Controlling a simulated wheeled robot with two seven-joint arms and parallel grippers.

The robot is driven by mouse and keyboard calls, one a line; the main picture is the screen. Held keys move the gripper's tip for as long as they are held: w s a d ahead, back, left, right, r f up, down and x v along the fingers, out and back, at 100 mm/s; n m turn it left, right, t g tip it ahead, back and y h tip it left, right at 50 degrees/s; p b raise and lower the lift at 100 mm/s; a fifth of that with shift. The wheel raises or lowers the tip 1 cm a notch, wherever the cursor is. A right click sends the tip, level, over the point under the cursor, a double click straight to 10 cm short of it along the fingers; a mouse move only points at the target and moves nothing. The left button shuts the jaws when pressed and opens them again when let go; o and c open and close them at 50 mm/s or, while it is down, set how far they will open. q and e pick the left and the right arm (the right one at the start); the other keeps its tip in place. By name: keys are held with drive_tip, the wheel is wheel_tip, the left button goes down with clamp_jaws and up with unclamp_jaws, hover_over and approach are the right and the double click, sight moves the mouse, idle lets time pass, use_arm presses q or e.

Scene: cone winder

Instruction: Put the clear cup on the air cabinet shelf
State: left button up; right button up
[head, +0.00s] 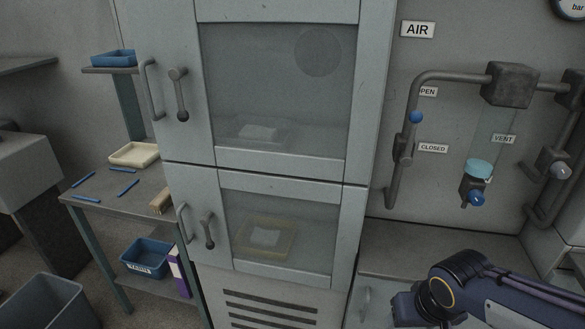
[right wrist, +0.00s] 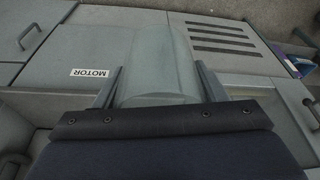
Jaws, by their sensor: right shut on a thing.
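In the right wrist view my right gripper (right wrist: 159,78) is shut on the clear cup (right wrist: 158,60). The cup is a see-through, grey-green tapered form between the two fingers. In the head view my right arm (head: 462,283) comes in at the lower right; its fingers and the cup do not show there. The tall grey cabinet (head: 180,200) has an upper and a lower windowed door, both shut. A pale item (head: 258,132) shows behind the upper window and a yellow tray (head: 262,248) behind the lower one. The AIR sign (head: 417,29) is on the wall right of the cabinet. My left gripper is out of view.
Pipes with blue-knobbed valves (head: 476,198) stand out from the right wall above a grey counter (head: 440,240). Door handles (head: 180,95) protrude on the cabinet's left. A side table (head: 90,205) holds a cream tray (head: 134,154) and blue sticks. The MOTOR panel (right wrist: 90,73) lies beneath the cup.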

drive_tip(key=w+a+f+p, duration=0.1)
drive_tip(key=w+f, duration=0.2)
drive_tip(key=w, duration=0.4)
drive_tip(key=w+a+f+p, duration=0.1)
drive_tip(key=w+a+f, duration=0.15)
drive_tip(key=w, duration=0.35)
wheel_tip(320, 180, down, 6)
drive_tip(key=s, duration=0.2)
drive_tip(key=shift+s+d, duration=0.25)
drive_tip(key=shift+s, duration=0.15)
